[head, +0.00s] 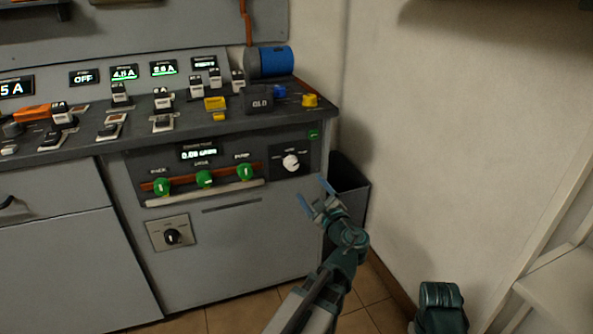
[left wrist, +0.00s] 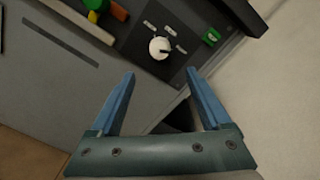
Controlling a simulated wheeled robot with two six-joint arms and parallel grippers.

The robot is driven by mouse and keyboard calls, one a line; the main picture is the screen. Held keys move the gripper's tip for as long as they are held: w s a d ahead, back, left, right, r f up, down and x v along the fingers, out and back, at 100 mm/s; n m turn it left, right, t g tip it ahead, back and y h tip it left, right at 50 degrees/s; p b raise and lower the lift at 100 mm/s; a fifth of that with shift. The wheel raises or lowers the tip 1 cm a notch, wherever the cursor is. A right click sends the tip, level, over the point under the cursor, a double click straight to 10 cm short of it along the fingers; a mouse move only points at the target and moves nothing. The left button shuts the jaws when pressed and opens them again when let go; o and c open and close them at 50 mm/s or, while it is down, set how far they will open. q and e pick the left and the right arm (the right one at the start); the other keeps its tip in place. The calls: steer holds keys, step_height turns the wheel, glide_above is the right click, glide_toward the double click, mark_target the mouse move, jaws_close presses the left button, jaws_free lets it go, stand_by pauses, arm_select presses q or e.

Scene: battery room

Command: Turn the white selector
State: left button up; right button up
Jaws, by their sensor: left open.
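The white selector (head: 291,162) is a round white knob on a dark square plate at the right end of the cabinet's front panel. It also shows in the left wrist view (left wrist: 159,48), near the top middle, with small labels around it. My left gripper (head: 314,191) is open and empty, below and to the right of the selector in the head view. In the left wrist view its two blue fingers (left wrist: 160,84) point toward the selector, which lies beyond the tips and between their lines. They appear apart from it. My right gripper is not clearly visible.
Green knobs (head: 204,179) sit left of the selector above a pale rail. A black selector (head: 172,237) is lower left. The counter (head: 225,122) overhangs above with switches and a blue roll (head: 270,62). A dark bin (head: 349,185) stands beside the cabinet, near the wall.

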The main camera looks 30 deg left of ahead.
mark_target(293, 165)
arm_select(q)
steer(key=x, duration=1.3)
steer(key=shift+w+a, duration=0.1)
steer(key=shift+w, duration=0.05)
jaws_close()
